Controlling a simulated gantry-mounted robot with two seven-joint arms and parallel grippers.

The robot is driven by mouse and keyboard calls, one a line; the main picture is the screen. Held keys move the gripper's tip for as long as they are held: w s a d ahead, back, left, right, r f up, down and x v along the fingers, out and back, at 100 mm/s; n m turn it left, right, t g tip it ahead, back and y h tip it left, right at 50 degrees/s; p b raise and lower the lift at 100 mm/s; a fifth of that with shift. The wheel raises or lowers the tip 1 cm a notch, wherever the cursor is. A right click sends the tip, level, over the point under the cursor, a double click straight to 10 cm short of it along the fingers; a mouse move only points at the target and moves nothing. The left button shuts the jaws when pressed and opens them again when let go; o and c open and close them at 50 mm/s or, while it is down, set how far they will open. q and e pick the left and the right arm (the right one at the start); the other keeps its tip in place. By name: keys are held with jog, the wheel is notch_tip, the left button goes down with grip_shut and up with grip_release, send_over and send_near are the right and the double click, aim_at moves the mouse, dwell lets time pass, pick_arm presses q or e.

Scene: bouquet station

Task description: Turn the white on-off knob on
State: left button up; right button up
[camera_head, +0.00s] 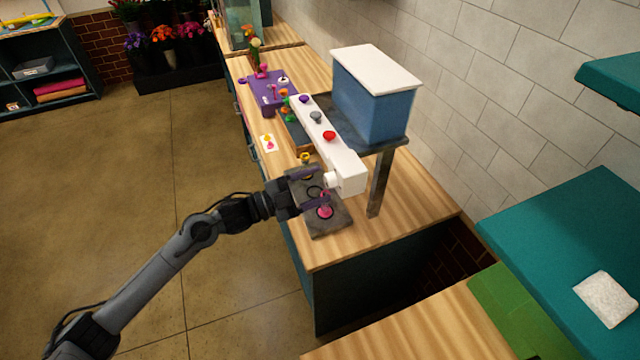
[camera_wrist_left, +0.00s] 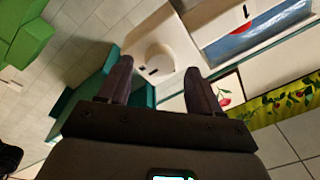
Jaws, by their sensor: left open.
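The white on-off knob (camera_head: 331,180) sticks out from the near end of the long white panel (camera_head: 330,137). In the left wrist view the round white knob (camera_wrist_left: 158,57) shows a small dark mark and sits between the fingertips. My left gripper (camera_head: 317,186) is open at the knob, with one finger to each side of it in the wrist view (camera_wrist_left: 158,68). I cannot tell whether either finger touches the knob. My right gripper is not in view.
Purple, grey and red knobs, the red one (camera_head: 329,135) nearest, sit along the panel. A blue tank (camera_head: 370,98) with a white lid stands behind it. A grey plate (camera_head: 328,221) with a pink flower (camera_head: 325,211) lies below my gripper. A post (camera_head: 380,185) stands to the right.

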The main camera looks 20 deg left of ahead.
pick_arm(q)
jog(key=r+b+v, duration=0.1)
jog(key=v, duration=0.8)
jog(key=shift+f, duration=0.5)
jog(key=shift+s, duration=0.1)
